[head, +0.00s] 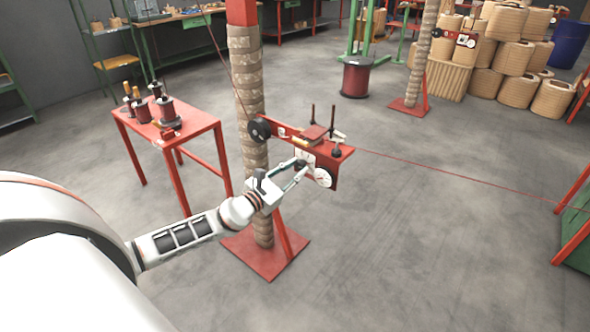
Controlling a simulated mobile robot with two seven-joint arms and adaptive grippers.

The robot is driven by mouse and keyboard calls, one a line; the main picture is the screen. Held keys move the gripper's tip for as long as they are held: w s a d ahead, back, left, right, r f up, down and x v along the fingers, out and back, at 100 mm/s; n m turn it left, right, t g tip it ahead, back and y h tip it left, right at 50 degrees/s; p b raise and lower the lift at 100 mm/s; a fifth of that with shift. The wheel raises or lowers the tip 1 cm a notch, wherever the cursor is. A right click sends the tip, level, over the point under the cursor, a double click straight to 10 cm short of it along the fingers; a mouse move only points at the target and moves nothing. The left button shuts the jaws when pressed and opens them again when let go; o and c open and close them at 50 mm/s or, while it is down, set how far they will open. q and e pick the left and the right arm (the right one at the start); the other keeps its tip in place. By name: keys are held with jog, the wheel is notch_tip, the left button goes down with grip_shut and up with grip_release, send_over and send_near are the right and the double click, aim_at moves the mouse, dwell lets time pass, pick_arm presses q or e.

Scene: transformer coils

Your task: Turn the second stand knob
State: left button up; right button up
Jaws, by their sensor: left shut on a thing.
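The near stand is a wrapped post (250,100) on a red base plate, with a red bracket (345,160) on its right side. The bracket carries a black wheel (259,131), upright rods, a white dial (323,178) and small dark knobs. My left gripper (301,166) reaches in from the lower left. Its fingers are closed around a small dark knob on the bracket's near face, which they mostly hide. A similar stand (422,60) with its own red bracket (455,38) stands farther back. My right gripper is not in view.
A red table (180,132) with several spools stands at left. A thin red wire runs from the bracket to the right, towards a green and red frame (575,220). A red spool (356,78) stands behind. The floor at front right is clear.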

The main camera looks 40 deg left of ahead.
pick_arm(q)
jog(key=o, duration=1.1)
jog(key=shift+o, duration=0.2)
jog(key=s, duration=1.2)
jog(key=shift+a, duration=0.45)
